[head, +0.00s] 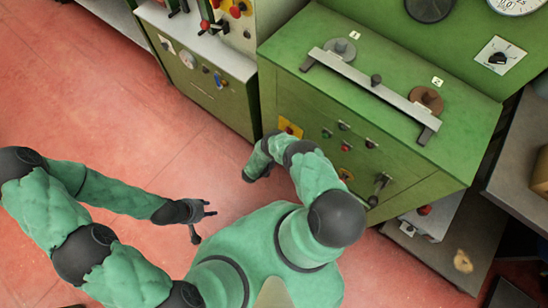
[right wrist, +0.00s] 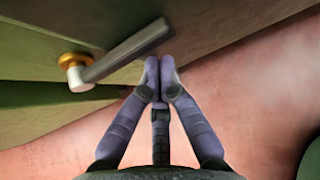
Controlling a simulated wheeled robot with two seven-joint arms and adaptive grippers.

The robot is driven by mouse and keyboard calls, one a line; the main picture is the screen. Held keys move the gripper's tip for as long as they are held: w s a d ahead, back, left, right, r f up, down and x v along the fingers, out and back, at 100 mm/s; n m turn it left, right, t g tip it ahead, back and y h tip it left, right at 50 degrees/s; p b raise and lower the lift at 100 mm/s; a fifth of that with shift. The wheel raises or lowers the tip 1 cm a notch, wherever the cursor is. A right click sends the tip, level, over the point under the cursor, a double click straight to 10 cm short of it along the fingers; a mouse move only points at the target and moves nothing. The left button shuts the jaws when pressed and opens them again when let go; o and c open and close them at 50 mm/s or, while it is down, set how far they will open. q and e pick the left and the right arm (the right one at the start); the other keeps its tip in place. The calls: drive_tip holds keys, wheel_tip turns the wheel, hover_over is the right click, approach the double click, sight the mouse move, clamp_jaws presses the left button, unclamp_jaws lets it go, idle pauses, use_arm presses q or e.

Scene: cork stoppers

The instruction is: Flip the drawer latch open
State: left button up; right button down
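A grey bar latch (right wrist: 125,52) on a brass-coloured round collar (right wrist: 72,60) sits on the green cabinet face in the right wrist view. Its free end points up and right. My right gripper (right wrist: 161,64) has its fingertips together with nothing between them. The tips are just below the bar's free end in the picture; whether they touch it I cannot tell. In the head view my right gripper (head: 256,173) is small and partly hidden by its arm, low by the cabinet's left corner. My left gripper (head: 207,219) is open and empty above the floor.
The green cabinet (head: 453,157) bears a long metal bar (head: 370,85) and numbered discs on top. Its front has several knobs and a dark lever (head: 379,186). A second green machine (head: 218,95) stands to its left. The red floor (head: 95,120) is clear at left.

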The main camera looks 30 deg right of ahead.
drive_tip(key=shift+r, duration=0.6)
